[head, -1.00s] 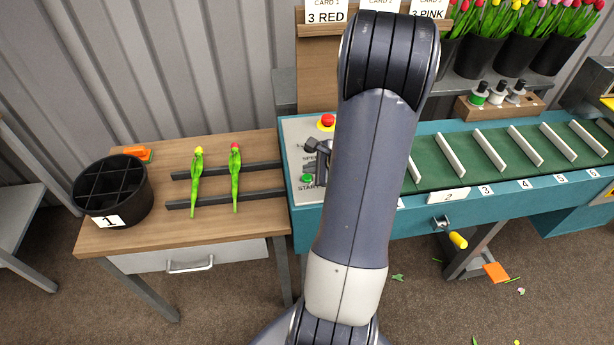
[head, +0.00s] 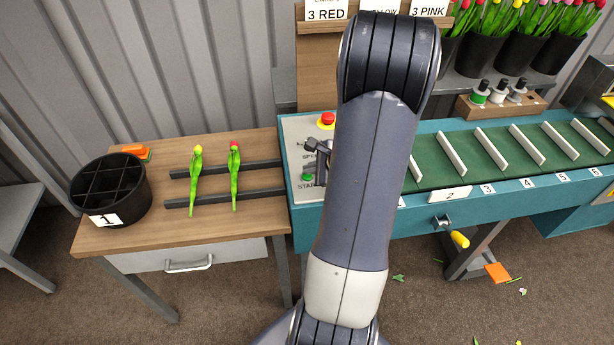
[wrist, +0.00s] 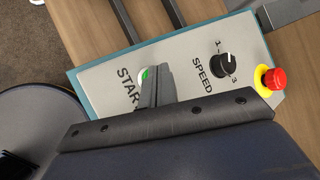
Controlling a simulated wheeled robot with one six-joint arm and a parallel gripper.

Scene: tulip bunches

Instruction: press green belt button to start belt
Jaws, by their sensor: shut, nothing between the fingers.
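The green start button (head: 307,177) sits on the grey control panel (head: 298,130) at the left end of the belt. In the wrist view the green button (wrist: 146,73) shows beside the START label, partly covered by my fingers. My gripper (wrist: 156,72) is shut and empty, its fingertips over or right beside the button. I cannot tell whether they touch it. In the head view my gripper (head: 309,160) is partly hidden behind my arm. The green belt (head: 460,170) with white dividers runs to the right.
A black speed knob (wrist: 226,64) and a red stop button (wrist: 274,79) on a yellow base share the panel. Two tulips (head: 195,180) lie across dark rails on the wooden table, beside a black divided bucket (head: 112,187). A yellow-handled crank (head: 459,239) hangs below the belt.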

